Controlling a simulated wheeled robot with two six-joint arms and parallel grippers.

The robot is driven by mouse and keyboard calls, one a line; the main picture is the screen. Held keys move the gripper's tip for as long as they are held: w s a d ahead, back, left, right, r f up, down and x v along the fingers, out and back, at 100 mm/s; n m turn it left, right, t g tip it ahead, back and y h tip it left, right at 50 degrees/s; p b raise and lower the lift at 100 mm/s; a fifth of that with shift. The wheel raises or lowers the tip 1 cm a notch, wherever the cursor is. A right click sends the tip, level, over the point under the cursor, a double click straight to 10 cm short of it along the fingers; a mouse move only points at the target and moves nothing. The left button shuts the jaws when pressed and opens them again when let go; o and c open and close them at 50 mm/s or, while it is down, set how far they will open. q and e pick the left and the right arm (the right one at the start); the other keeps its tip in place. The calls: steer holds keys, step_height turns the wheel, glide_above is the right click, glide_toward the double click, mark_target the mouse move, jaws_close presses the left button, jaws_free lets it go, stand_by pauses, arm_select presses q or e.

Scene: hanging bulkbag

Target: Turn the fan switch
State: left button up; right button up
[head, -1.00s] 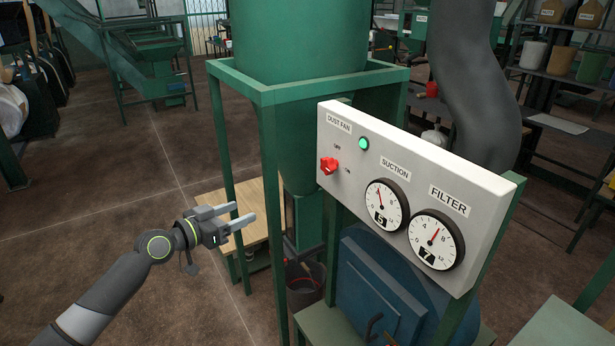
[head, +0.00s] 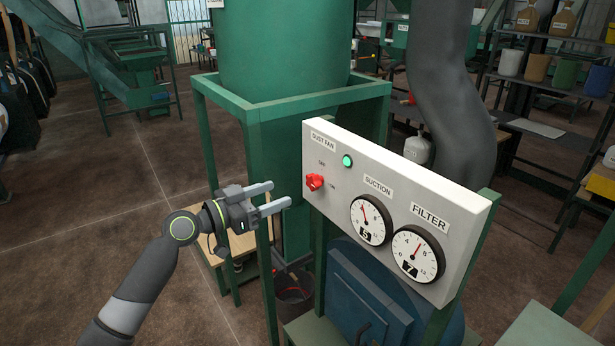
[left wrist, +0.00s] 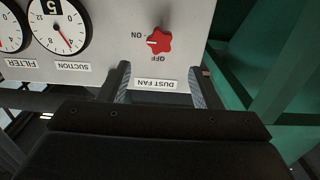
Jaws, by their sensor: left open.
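The fan switch is a red knob (head: 314,182) on the left side of a pale control panel (head: 400,190), under the label DUST FAN. A green lamp (head: 347,161) glows beside it. My left gripper (head: 278,197) is open and empty, a short way left of the knob, its fingers pointing at the panel. In the left wrist view the red knob (left wrist: 159,41) is upside down, beyond the fingertips, roughly between their lines and untouched. Its white mark points towards the ON side. My right gripper is not in view.
The panel also carries a suction gauge (head: 370,220) and a filter gauge (head: 418,254). A green frame (head: 258,150) with a large green vessel stands behind my gripper. A dark bucket (head: 293,305) stands below. Open floor lies to the left.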

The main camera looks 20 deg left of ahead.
mark_target(310, 182)
arm_select(q)
steer(key=p+x, duration=0.3)
steer(key=x, duration=0.5)
steer(key=shift+w+d+r, duration=0.1)
steer(key=shift+w+d, duration=0.15)
steer(key=shift+w, duration=0.05)
steer(key=shift+w+d, duration=0.35)
steer(key=shift+w, duration=0.15)
steer(key=c, duration=1)
